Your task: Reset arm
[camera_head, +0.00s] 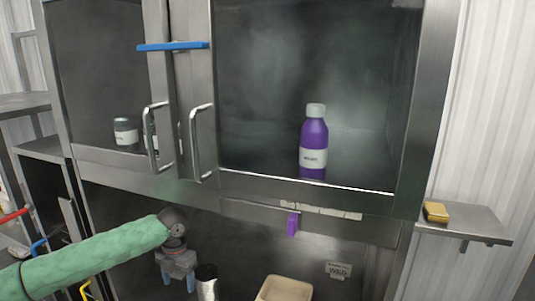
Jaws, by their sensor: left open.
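My left arm, in a green sleeve, comes in from the left edge of the head view. My left gripper (178,279) points down in front of the steel cabinet's lower part, with its fingers apart and nothing seen between them. A dark-topped silvery cylinder (206,284) stands just right of it, and I see no contact. My right gripper is out of view.
The steel cabinet (275,192) has two bar handles (202,143) and holds a purple bottle (313,146) and a labelled jar (125,135). A beige container (284,290) is at the bottom edge. A yellow sponge-like block (436,212) lies on the right shelf (475,222).

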